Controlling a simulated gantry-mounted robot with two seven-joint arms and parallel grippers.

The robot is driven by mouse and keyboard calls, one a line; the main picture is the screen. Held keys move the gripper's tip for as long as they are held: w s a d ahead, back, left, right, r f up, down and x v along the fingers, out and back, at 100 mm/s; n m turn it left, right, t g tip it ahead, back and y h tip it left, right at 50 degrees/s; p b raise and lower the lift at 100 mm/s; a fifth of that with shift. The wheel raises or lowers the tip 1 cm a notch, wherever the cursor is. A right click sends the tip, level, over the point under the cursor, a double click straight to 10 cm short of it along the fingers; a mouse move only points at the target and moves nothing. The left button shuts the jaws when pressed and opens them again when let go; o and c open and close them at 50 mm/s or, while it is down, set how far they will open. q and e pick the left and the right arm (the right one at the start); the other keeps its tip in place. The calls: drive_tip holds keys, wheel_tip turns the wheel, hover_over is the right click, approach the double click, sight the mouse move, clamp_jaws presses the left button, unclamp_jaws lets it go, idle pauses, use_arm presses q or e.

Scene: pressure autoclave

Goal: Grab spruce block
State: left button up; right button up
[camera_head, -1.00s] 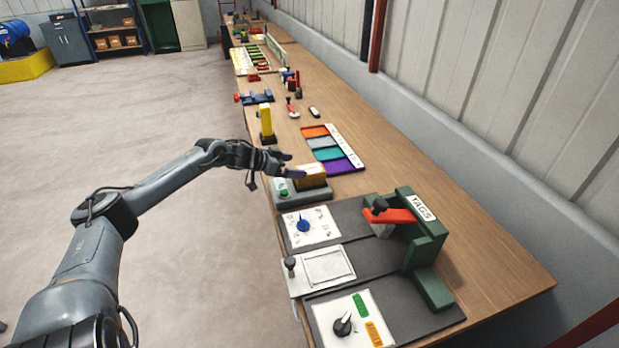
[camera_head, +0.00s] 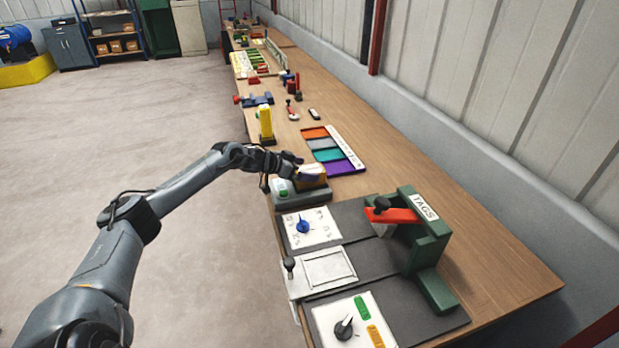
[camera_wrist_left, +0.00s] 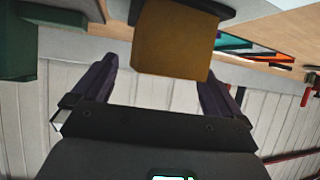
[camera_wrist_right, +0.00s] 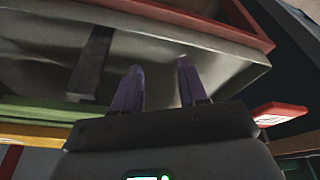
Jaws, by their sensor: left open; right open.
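The spruce block, a tan-brown wooden block (camera_head: 316,180), sits on a grey-green device with a small green button (camera_head: 283,190) on the bench. My left gripper (camera_head: 300,167) is at the block, with its fingers over it in the head view. The left gripper is open. My right gripper (camera_wrist_right: 159,66) is open and empty in the right wrist view, and is out of the head view.
A yellow upright tool (camera_head: 266,122) and a colored tray (camera_head: 332,150) stand beyond the block. Nearer are a blue-knob panel (camera_head: 312,229) and a green tag press (camera_head: 428,240) with a red lever. Bare bench lies to the right of the tray.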

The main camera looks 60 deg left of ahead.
use_arm(q)
drive_tip(key=c, duration=1.3)
drive_tip(key=shift+r, duration=0.15)
